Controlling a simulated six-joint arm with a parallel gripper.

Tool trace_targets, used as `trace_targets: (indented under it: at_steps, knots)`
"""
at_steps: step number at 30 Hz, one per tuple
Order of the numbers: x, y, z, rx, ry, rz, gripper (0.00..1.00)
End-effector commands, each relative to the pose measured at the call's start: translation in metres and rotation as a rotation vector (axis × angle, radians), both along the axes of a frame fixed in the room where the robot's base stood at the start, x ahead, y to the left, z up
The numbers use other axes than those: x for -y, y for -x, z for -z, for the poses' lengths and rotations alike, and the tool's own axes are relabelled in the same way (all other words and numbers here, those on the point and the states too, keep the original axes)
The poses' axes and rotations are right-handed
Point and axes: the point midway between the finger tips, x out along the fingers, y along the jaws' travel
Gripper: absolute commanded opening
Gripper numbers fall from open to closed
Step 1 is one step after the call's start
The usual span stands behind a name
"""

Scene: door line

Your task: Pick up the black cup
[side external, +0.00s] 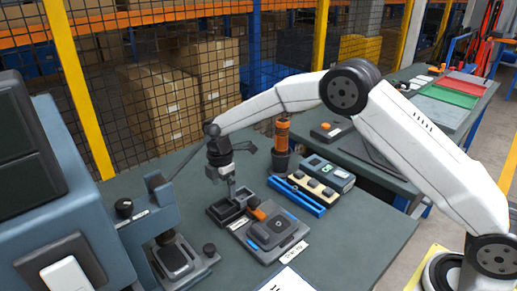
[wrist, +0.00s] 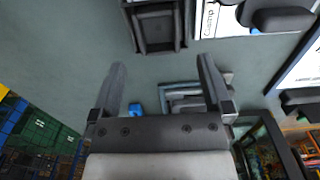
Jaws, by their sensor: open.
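A dark cup-shaped holder (side external: 282,161) stands upright at the back of the bench in the side view, with an orange cylindrical object (side external: 282,132) rising from it. It is the only cup-like black thing I can make out. My gripper (side external: 231,192) is to its left, pointing down above the black compartment tray (side external: 218,216), apart from the cup. I cannot make out the cup in the wrist view.
A grey fixture (side external: 244,235) with a dark block lies in front. Blue bars (side external: 296,198) and a device box (side external: 326,173) lie right of it. A blue-grey machine (side external: 75,225) stands left. Mesh fencing runs behind. The right part of the bench (side external: 365,225) is clear.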

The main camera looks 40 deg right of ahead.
Motion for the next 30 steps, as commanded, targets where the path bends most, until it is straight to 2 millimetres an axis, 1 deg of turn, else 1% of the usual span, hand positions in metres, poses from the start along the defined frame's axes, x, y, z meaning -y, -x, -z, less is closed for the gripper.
trace_targets:
  at_steps: [1,4,14,17,24,30]
  knots:
    - [0.000,0.000,0.006,-0.002,0.000,0.001,1.00]
    - [0.001,0.000,0.013,-0.002,0.000,0.001,1.00]
    - [0.001,0.000,0.020,-0.001,0.000,0.002,1.00]
    - [0.002,-0.001,0.028,-0.002,0.000,0.002,1.00]
    - [0.005,-0.003,0.055,-0.002,0.000,0.001,1.00]
    - [0.005,-0.003,0.067,0.002,0.000,0.002,1.00]
